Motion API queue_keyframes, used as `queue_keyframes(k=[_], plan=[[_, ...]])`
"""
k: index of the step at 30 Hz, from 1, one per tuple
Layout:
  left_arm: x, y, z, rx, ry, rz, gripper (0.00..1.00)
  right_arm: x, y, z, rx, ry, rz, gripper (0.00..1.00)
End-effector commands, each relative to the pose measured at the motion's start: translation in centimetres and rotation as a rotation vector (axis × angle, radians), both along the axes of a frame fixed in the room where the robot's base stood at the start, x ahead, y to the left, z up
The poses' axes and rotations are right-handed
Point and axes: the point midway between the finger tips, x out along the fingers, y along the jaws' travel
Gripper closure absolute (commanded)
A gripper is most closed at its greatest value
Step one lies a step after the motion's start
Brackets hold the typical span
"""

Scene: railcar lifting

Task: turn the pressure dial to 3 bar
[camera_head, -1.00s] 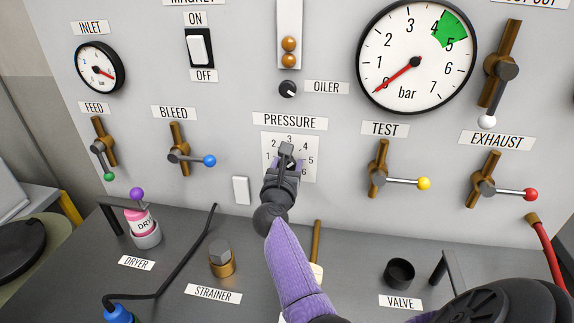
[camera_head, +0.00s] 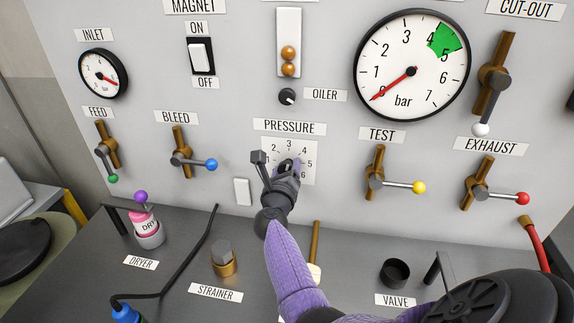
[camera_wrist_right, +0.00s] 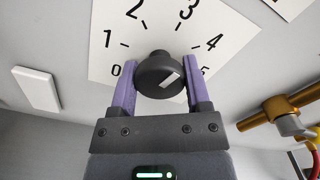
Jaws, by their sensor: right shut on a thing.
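The pressure dial is a round black knob (camera_wrist_right: 150,77) with a white mark, in front of a white scale plate (camera_wrist_right: 105,65) numbered around it. In the right wrist view the two purple fingers of my right gripper (camera_wrist_right: 158,72) are shut on the knob from both sides. The white mark slants up to the right, roughly towards the 3 and 4 side; the exact reading cannot be told. In the head view my right gripper (camera_head: 288,168) covers the knob and part of the scale plate (camera_head: 309,150) under the PRESSURE label (camera_head: 290,127). My left gripper is not in view.
Above right, the large gauge (camera_head: 412,65) has its red needle near 0. The BLEED valve (camera_head: 190,160) is left of the dial and the TEST valve (camera_head: 385,184) right of it. Below are a strainer (camera_head: 223,260) and a black valve cup (camera_head: 395,273) on the bench.

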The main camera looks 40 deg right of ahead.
Motion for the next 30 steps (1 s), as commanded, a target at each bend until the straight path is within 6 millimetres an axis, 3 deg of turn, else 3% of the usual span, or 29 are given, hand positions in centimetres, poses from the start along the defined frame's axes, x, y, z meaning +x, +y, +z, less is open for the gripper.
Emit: queue_keyframes(k=[12, 29, 30], plan=[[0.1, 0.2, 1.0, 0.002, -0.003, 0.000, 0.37, 0.0, 0.0, 0.1, -0.122, 0.152, 0.002, 0.98], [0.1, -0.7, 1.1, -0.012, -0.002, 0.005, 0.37, 0.0, 0.0, 0.0, -0.142, 0.177, 0.002, 0.98], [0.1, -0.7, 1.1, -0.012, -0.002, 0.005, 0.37, 0.0, 0.0, 0.0, -0.142, 0.177, 0.002, 0.37]])
